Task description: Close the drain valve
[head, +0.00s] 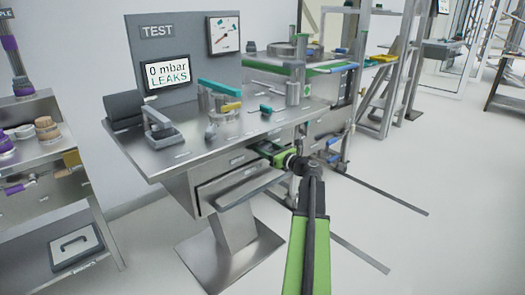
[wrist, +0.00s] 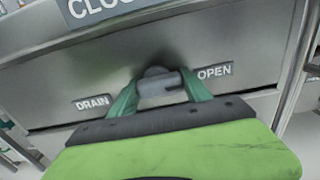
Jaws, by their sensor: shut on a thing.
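The drain valve handle (wrist: 160,88) is a short grey lever on a grey panel in the wrist view. It lies roughly sideways, between a DRAIN label (wrist: 92,103) at left and an OPEN label (wrist: 214,72) at right. A partly cut-off label beginning "CLOS" (wrist: 110,8) is above it. My gripper (wrist: 160,82) has its two green fingers on either side of the handle, shut on it. In the head view my gripper (head: 268,150) is at the bench's front edge and hides the valve.
The steel test bench (head: 165,168) carries clamps and fittings. Its screen (head: 168,73) reads "0 mbar LEAKS". A drawer (head: 240,188) stands partly open below the top, left of my arm. A shelf rack (head: 40,190) is at left. The floor at right is mostly clear.

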